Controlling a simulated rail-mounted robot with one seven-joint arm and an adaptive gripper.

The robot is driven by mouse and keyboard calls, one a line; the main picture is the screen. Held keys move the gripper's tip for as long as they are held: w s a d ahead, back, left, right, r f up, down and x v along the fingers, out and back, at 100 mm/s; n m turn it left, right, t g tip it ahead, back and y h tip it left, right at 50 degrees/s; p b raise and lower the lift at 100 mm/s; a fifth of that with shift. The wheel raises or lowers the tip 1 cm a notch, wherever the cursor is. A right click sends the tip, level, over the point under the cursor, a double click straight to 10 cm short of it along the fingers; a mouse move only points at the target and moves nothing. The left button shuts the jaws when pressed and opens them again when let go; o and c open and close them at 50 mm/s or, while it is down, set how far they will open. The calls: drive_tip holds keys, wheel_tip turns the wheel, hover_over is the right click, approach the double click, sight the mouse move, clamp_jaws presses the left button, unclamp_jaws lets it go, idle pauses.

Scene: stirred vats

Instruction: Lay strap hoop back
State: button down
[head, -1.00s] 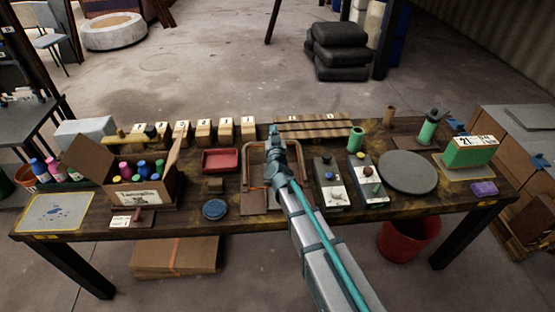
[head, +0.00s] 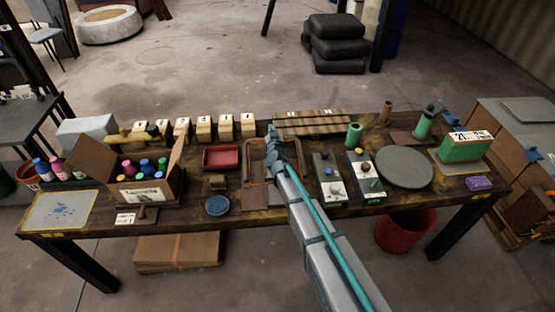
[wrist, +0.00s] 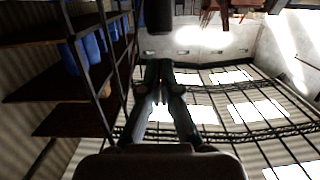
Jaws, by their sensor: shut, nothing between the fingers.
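A thin orange-brown hoop (head: 248,172), which looks like the strap hoop, shows at a dark frame or board (head: 262,207) in the middle of the workbench. My arm crosses in front of it and hides much of its right part. I cannot tell whether the hoop stands up, leans or lies flat. My gripper (head: 271,129) is over the far part of the frame in the head view. Whether it touches the hoop cannot be told. In the wrist view, the fingers (wrist: 161,98) are together with nothing between them, and no hoop shows there.
A red tray (head: 221,158) and a blue disc (head: 217,206) lie left of the frame. Two control boxes (head: 329,183) and a grey round plate (head: 404,168) stand to the right. An open carton of bottles (head: 145,190) is farther left. Numbered blocks (head: 204,128) line the back.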

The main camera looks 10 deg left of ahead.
drive_tip(key=shift+w+a+f+p, duration=0.2)
drive_tip(key=shift+w+f+p, duration=0.45)
drive_tip(key=shift+f, duration=0.35)
drive_tip(key=s+d+r+p, duration=0.2)
drive_tip(key=s+r+p, duration=0.1)
drive_tip(key=s+r, duration=0.5)
drive_tip(key=shift+s+d+r, duration=0.3)
drive_tip(key=shift+d+r, duration=0.05)
drive_tip(key=shift+r, duration=0.45)
drive_tip(key=shift+a, duration=0.15)
